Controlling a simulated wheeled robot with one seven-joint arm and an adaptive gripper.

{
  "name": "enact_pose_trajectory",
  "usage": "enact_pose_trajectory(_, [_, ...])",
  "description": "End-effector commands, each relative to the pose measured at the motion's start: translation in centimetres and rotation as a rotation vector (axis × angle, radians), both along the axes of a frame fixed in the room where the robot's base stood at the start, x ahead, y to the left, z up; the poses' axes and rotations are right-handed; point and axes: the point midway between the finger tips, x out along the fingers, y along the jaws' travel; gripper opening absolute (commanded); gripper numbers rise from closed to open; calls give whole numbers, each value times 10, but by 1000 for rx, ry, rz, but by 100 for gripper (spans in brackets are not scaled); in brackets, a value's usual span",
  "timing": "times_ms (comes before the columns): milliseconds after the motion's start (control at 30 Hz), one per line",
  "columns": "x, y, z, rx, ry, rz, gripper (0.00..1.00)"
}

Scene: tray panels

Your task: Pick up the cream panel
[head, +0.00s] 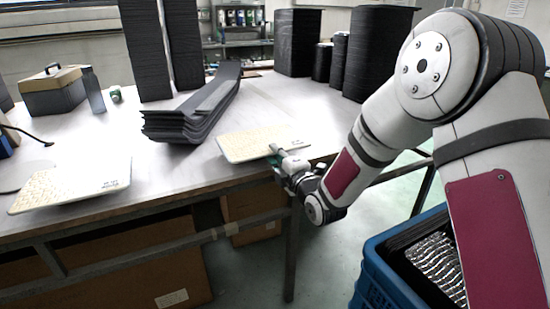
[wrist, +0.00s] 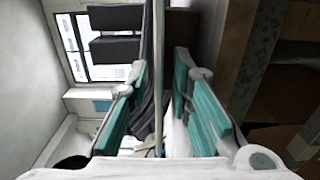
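Two cream panels with small dark print lie on the table (head: 150,185). One cream panel (head: 245,145) is right of the middle, near the front edge; the other cream panel (head: 75,188) is at the left. My gripper (head: 275,153) is at the front edge of the right-hand panel. In the wrist view my gripper (wrist: 160,88) has its teal finger pads apart. A thin upright strip, which looks like the panel's edge (wrist: 158,75), runs between them with a gap on both sides. The head view hides part of the fingers behind my wrist.
Stacked dark grey trays (head: 193,112) lie behind the right-hand panel. Tall black stacks (head: 298,42) stand at the back. A toolbox (head: 54,92) is at the back left. A blue crate (head: 375,275) is on the floor at lower right. Bare table separates the two panels.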

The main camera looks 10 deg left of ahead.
Motion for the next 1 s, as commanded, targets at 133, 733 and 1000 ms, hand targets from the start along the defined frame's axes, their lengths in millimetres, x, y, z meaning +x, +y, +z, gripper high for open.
enact_pose_trajectory(133, [2, 1, 0, 0, 0, 0, 20])
enact_pose_trajectory(733, [2, 1, 1, 0, 0, 0, 0])
enact_pose_trajectory(1000, [2, 1, 3, 1, -1, 0, 0])
